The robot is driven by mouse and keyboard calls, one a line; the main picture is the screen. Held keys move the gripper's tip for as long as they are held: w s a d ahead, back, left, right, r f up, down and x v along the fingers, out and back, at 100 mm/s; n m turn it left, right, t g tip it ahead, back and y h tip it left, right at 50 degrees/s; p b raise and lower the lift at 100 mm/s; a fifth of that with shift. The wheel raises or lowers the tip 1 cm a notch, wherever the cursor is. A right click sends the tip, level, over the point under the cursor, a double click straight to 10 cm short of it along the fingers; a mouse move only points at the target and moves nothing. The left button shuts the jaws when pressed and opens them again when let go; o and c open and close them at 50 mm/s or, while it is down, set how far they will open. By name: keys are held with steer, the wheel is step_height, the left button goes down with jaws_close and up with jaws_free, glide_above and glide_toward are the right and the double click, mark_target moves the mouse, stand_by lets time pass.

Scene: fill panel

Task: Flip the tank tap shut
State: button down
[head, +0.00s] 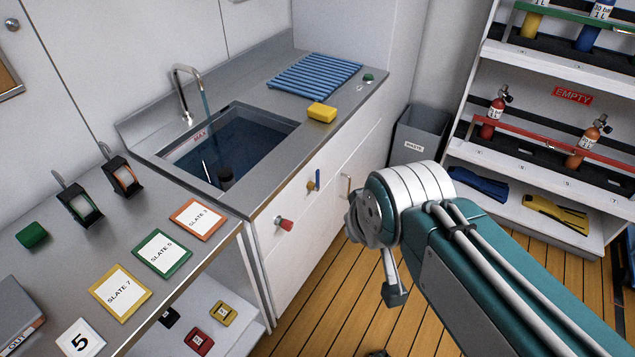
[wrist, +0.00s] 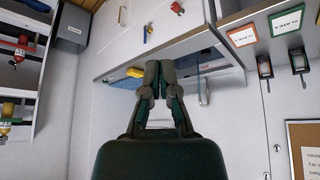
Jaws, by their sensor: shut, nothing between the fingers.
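A steel tap (head: 184,92) stands at the back of the sink tank (head: 272,117), and a stream of water runs from it into the water below. A red MAX mark shows on the tank wall. On the cabinet front below are a blue lever (head: 317,179), standing upright on a brass fitting, and a red handle (head: 286,224). In the wrist view the blue lever (wrist: 146,34) and the red handle (wrist: 177,8) lie beyond my gripper (wrist: 157,68). My gripper is shut and empty, apart from both. In the head view I cannot make out its fingertips.
A yellow sponge (head: 321,112) and blue rack (head: 314,76) lie on the counter. A grey waste bin (head: 418,135) stands right of the cabinet, beside bottle shelves (head: 545,95). Slates lie on the left bench (head: 88,250). Open wooden floor (head: 310,312) lies before the cabinet.

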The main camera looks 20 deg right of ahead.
steer(key=w+d+f+n+t, duration=0.1)
steer(key=w+f+n+t, duration=0.4)
steer(key=w, duration=0.8)
steer(key=w+f+n+t, duration=0.1)
steer(key=w+f+n, duration=0.35)
steer(key=w, duration=0.95)
steer(key=w+f+n+t, duration=0.3)
steer(key=w+f, duration=0.2)
steer(key=f, duration=0.8)
step_height(320, 180, down, 11)
steer(key=s+d+n+t, duration=0.1)
steer(key=s+n+t, duration=0.1)
steer(key=n+t, duration=0.1)
steer(key=shift+s+d+r+n+h, duration=0.2)
steer(key=shift+s+n+h, duration=0.1)
steer(key=shift+n, duration=0.45)
steer(key=shift+w, duration=0.1)
